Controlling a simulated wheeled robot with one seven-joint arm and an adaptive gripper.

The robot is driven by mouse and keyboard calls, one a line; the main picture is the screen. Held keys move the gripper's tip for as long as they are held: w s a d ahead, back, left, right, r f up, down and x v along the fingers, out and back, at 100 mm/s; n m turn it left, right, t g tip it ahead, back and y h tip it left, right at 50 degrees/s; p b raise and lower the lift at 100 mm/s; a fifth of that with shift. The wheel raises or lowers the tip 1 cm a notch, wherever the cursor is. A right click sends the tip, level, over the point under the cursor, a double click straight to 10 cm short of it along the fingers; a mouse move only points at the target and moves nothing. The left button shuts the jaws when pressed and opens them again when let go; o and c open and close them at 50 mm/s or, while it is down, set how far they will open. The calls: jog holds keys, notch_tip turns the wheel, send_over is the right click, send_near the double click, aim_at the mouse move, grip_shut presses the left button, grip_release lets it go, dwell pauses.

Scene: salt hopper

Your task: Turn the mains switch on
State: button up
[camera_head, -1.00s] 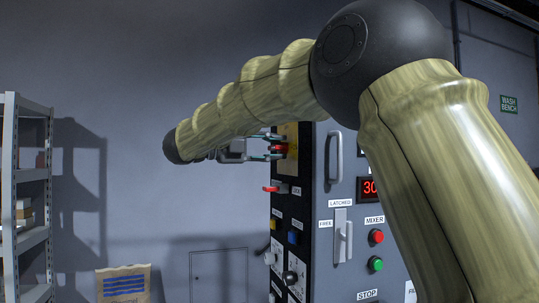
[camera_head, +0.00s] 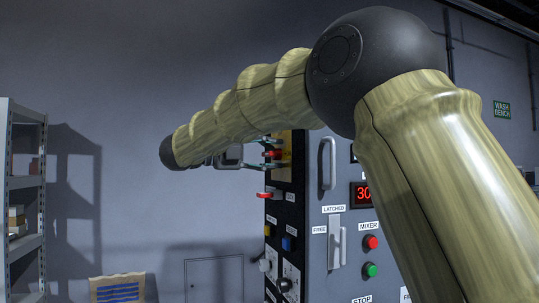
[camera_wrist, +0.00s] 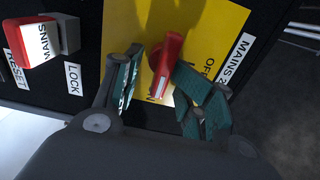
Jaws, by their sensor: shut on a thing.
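The mains switch is a red rotary handle (camera_wrist: 166,58) on a yellow plate (camera_wrist: 128,25), beside a white label beginning "MAINS" (camera_wrist: 234,57). The letters "OF" show on the plate near the handle's right side; the rest of that word is hidden. My gripper (camera_wrist: 158,72) is shut on the red handle, with one green-padded finger on each side. The handle looks slightly tilted in the wrist view. In the head view the red handle (camera_head: 272,154) is small, at the panel's upper left, with my gripper (camera_head: 275,155) around it.
The grey cabinet front (camera_head: 310,260) carries a latch handle (camera_head: 336,242) and mixer buttons. A shelf rack (camera_head: 25,190) stands far left.

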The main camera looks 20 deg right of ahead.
jog(key=shift+f, duration=0.1)
jog(key=a, duration=1.2)
jog(key=shift+s, duration=0.15)
jog(key=shift+a, duration=0.1)
